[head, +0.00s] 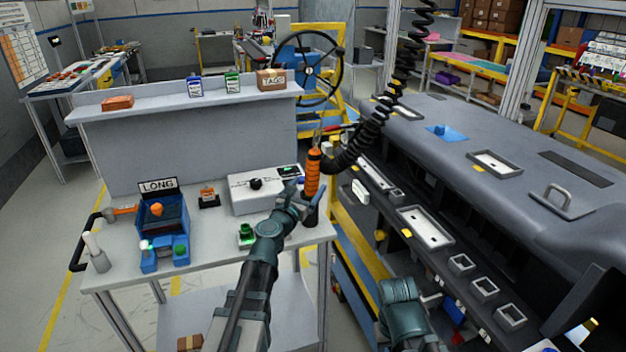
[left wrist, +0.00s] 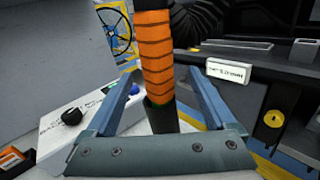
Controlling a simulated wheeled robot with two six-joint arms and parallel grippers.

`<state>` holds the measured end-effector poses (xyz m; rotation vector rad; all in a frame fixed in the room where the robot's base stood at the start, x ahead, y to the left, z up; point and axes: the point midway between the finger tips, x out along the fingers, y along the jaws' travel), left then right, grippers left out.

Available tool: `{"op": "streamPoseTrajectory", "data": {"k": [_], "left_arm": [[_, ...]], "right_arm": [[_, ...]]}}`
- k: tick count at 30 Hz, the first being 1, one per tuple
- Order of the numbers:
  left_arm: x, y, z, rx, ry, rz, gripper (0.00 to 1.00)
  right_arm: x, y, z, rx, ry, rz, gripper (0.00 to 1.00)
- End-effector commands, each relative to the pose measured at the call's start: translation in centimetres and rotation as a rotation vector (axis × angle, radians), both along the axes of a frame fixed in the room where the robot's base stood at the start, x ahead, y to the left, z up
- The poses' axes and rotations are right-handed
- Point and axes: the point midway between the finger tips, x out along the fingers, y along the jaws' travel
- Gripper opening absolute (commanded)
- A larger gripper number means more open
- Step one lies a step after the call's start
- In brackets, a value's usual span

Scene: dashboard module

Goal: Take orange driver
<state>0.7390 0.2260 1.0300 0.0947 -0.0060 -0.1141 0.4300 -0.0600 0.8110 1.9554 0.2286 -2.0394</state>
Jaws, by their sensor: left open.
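The orange driver (head: 313,172) stands upright at the right end of the grey workbench, its ribbed orange grip above a dark lower part. A black coiled cable hangs close beside it. My left gripper (head: 300,190) is at the driver, its arm reaching over the bench. In the left wrist view the driver's orange grip (left wrist: 155,55) stands between the two blue fingers of my open left gripper (left wrist: 160,100), with visible gaps on both sides. My right arm shows at the bottom right of the head view, but its fingers cannot be made out.
A white box with a black knob (head: 255,185) is just left of the driver. A blue bin labelled LONG (head: 163,215) and small blue holders are further left. The dark dashboard module (head: 480,150) fills the right side.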

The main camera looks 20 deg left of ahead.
Motion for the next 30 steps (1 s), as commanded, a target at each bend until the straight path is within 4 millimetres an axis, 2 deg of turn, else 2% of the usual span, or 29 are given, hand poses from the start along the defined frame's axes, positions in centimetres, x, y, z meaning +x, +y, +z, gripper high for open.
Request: {"op": "streamPoseTrajectory", "data": {"k": [8, 16, 30], "left_arm": [[3.3, 0.2, -0.2, 0.000, 0.001, 0.005, 0.89], [3.5, 0.2, -0.2, 0.000, 0.000, 0.006, 0.89], [3.5, 0.2, -0.2, 0.000, 0.000, 0.006, 0.04]], "right_arm": [[0.0, 0.0, -0.2, 0.000, 0.000, 0.000, 0.50], [0.0, 0.0, -0.2, 0.000, 0.000, 0.000, 0.50], [0.0, 0.0, -0.2, 0.000, 0.000, 0.000, 0.50]]}}
